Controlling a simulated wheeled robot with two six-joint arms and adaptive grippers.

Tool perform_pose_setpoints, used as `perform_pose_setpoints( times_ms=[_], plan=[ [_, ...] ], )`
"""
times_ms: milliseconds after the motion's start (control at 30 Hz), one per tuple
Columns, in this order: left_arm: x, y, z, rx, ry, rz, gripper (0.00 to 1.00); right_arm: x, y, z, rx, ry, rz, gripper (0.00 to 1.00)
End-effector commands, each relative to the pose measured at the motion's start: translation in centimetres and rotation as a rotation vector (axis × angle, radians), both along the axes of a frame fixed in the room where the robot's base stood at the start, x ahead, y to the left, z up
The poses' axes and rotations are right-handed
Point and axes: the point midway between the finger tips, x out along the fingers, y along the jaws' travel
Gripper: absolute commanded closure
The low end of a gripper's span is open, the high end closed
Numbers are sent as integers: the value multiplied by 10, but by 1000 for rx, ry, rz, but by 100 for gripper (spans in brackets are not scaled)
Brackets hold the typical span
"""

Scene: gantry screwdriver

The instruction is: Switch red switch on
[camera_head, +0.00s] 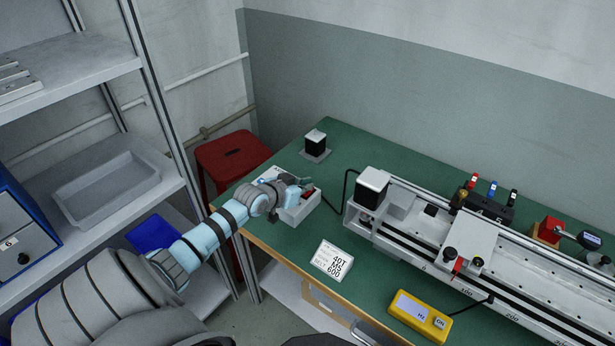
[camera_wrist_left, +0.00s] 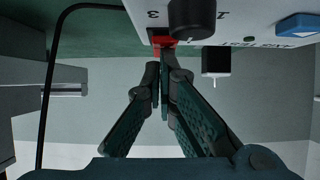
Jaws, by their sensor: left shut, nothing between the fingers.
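The red switch (camera_wrist_left: 161,38) sits on the face of a light grey control box, partly hidden by my fingertips and a black knob (camera_wrist_left: 192,18) in the left wrist view. A bit of red also shows in the head view (camera_head: 308,191), on the grey box (camera_head: 300,212) at the table's left part. My left gripper (camera_wrist_left: 160,72) is shut and empty, its fingertips right at the red switch; I cannot tell whether they touch it. In the head view the left gripper (camera_head: 297,184) is over the box and hides part of it. My right gripper is not in view.
A blue button (camera_wrist_left: 298,26) is on the box face. The green table (camera_head: 290,235) also holds a white sign (camera_head: 332,260), a yellow device (camera_head: 420,314), a small black block (camera_head: 315,141) and a long gantry rail (camera_head: 420,240). A shelf stands left.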

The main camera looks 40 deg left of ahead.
Motion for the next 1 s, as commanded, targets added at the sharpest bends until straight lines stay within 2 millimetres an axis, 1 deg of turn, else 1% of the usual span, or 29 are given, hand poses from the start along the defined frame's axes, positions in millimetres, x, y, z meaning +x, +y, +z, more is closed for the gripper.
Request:
perform_pose_setpoints(
  times_ms=[33,333,433,567,700,767,900,1000],
  plan=[
    [-2,0,0,0,3,0,100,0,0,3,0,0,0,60],
    [-3,0,-1,0,2,0,100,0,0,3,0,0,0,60],
    [-4,0,3,0,2,0,100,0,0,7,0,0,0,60],
    [-6,-2,21,0,2,-2,100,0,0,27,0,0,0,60],
    [-10,-5,52,0,1,-8,100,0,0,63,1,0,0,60],
    [-26,-5,53,6,4,-11,100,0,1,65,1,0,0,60],
    [-58,-6,68,4,5,-11,100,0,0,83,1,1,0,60],
    [-76,-7,77,4,4,-9,100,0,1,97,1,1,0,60]
  ],
)
